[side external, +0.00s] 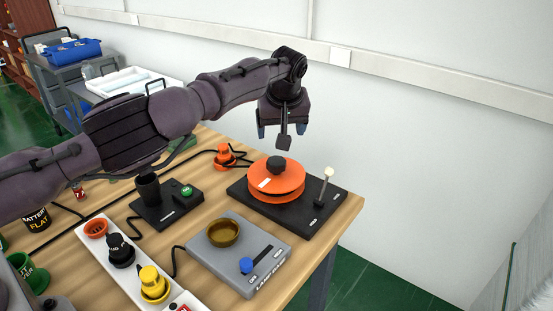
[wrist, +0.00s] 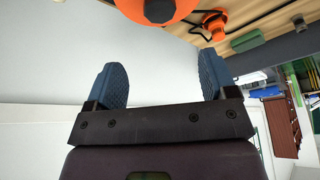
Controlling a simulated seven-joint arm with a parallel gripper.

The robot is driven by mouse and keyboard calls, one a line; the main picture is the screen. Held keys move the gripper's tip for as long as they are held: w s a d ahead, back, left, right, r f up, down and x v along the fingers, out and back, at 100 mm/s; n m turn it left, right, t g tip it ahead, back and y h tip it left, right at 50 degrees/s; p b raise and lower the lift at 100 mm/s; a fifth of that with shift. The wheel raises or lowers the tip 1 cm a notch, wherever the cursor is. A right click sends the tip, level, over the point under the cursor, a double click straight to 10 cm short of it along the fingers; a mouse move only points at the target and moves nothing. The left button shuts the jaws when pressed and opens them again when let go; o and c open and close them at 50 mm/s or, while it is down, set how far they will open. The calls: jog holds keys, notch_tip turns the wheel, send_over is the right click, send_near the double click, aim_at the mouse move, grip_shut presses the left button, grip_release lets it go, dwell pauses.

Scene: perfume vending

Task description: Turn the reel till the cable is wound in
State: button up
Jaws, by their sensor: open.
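The orange reel (side external: 291,183) lies flat on a black base plate (side external: 322,212) at the right end of the table, with a black knob (side external: 277,165) on top. A dark cable (side external: 240,163) runs from near the orange plug (side external: 224,154) toward the reel. How much is wound on the reel is hidden. My gripper (side external: 281,131) is above the reel, apart from it, with blue fingertips spread and empty. In the wrist view, my open gripper (wrist: 162,75) shows below the reel (wrist: 138,8) and its knob (wrist: 159,9), which are cut by the top edge.
A pale-knobbed lever (side external: 326,180) stands on the base plate right of the reel. A grey box with a brass ring (side external: 224,232) and a black box with a green button (side external: 187,191) are nearby. A white strip (side external: 90,247) holds several coloured plugs. The wall is close behind.

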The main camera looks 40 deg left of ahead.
aim_at(276, 161)
jog(key=x, duration=1.2)
jog(key=shift+f, duration=0.35)
jog(key=c, duration=1.3)
